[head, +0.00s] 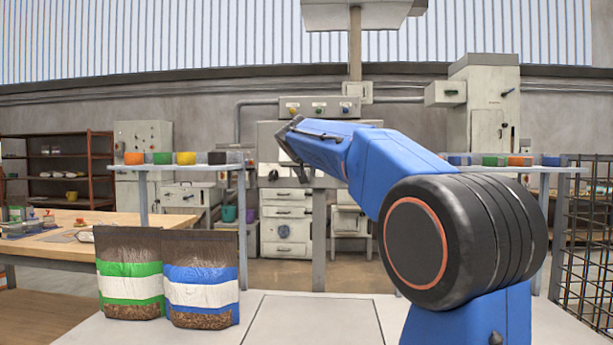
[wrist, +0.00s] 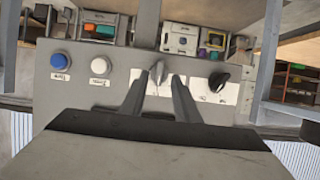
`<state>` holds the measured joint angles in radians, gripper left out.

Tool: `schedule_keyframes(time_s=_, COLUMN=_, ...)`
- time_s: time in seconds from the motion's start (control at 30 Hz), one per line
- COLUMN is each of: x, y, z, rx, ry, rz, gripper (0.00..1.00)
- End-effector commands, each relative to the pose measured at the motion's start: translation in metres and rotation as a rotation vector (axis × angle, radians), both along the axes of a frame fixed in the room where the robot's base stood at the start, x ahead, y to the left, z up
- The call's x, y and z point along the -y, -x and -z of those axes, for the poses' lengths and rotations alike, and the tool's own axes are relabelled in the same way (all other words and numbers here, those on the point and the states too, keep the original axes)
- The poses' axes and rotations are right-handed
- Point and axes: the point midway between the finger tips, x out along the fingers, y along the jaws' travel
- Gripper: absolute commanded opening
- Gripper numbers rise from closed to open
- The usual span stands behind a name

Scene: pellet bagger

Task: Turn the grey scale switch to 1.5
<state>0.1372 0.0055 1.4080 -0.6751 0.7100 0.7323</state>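The grey scale switch (wrist: 157,72) is on a grey control panel (wrist: 110,110) in the wrist view, which shows the panel upside down. It has a pale scale plate behind it, whose marks are too small to read. My gripper (wrist: 160,76) is open, with one finger on each side of the switch knob. I cannot tell whether either finger touches it. In the head view my gripper (head: 287,142) is at the machine's front, and my arm hides the grey switch.
A black knob (wrist: 219,80) is beside the grey switch, close to one finger. A white button (wrist: 101,66) and a blue button (wrist: 60,61) are on the other side. Two pellet bags (head: 129,275) (head: 201,282) stand on the pale table at front left.

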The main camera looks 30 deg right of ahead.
Motion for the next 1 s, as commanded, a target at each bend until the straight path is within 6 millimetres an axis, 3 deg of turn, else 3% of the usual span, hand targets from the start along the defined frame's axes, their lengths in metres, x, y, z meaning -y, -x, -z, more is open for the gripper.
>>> schedule_keyframes(time_s=0.6, x=-0.061, y=0.09, z=-0.045, rx=0.001, ry=0.002, rz=-0.001, gripper=0.29)
schedule_keyframes(time_s=1.0, x=-0.07, y=0.104, z=-0.052, rx=-0.001, ry=0.001, rz=0.001, gripper=0.29)
